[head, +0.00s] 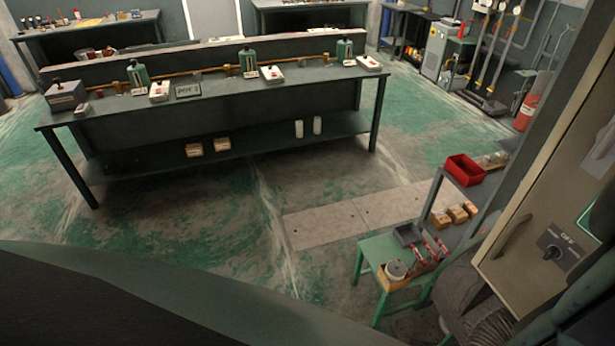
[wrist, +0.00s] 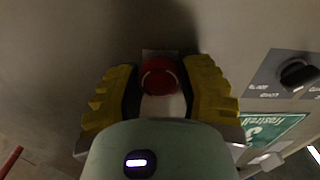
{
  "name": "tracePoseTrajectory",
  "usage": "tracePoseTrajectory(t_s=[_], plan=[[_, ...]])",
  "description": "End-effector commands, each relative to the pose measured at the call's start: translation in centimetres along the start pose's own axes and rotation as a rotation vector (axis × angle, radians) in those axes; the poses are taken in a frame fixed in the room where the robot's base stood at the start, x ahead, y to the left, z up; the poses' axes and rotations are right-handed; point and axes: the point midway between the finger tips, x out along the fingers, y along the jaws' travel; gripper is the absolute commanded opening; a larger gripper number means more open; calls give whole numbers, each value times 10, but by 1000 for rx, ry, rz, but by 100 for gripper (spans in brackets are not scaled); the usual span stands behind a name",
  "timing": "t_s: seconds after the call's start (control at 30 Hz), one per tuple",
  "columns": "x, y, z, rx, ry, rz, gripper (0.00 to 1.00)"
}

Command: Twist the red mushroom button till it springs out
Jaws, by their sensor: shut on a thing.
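The red mushroom button (wrist: 160,76) shows in the wrist view, a round red cap on a pale panel face (wrist: 60,60). My gripper (wrist: 162,80) is around it, one yellow ribbed finger on the left and one on the right, shut on the button. The finger contact on the button's sides is dark and hard to make out. In the head view neither the button nor my gripper can be seen.
A black rotary knob (wrist: 298,74) and a green sign (wrist: 272,130) are right of the button. In the head view, the beige cabinet (head: 535,225) stands at right, beside a green stool (head: 378,248) with parts on it. Open floor (head: 215,220) lies left, before a long bench (head: 250,95).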

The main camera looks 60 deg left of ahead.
Motion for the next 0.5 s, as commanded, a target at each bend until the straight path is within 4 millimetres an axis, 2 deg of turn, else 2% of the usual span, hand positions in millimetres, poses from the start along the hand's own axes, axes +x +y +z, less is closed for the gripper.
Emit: tracePoseTrajectory(t_s=[0.27,0.5], plan=[[0,0,0,9,1,0,2],[0,-1,2,98,5,-1,2]])
